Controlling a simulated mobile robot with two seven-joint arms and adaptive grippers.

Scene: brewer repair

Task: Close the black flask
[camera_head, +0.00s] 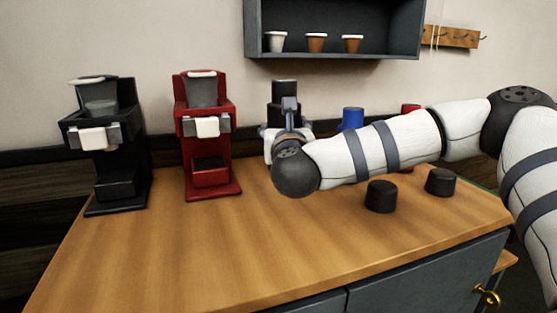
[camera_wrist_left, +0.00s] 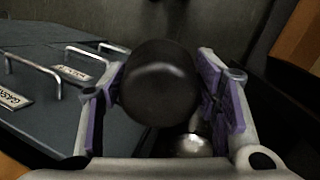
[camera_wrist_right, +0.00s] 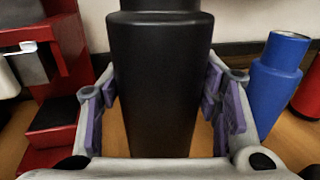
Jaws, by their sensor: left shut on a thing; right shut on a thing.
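The black flask (camera_head: 284,88) stands upright at the back middle of the counter, beside the red brewer. My right gripper (camera_head: 289,132) is shut around it. In the right wrist view the flask (camera_wrist_right: 158,85) fills the space between the purple finger pads; its narrower upper part is cut off by the frame. My left gripper (camera_wrist_left: 160,100) shows only in its own wrist view. It is shut on a black rounded cap (camera_wrist_left: 160,82), held above grey drawer fronts and away from the flask. Two more black caps (camera_head: 381,196) (camera_head: 440,182) lie on the counter.
A blue flask (camera_head: 352,118) and a red flask (camera_head: 411,108) stand right of the black one, partly behind my right arm. A black brewer (camera_head: 105,145) and a red brewer (camera_head: 207,135) stand at left. The counter front (camera_head: 230,250) is clear. A shelf (camera_head: 335,25) hangs above.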

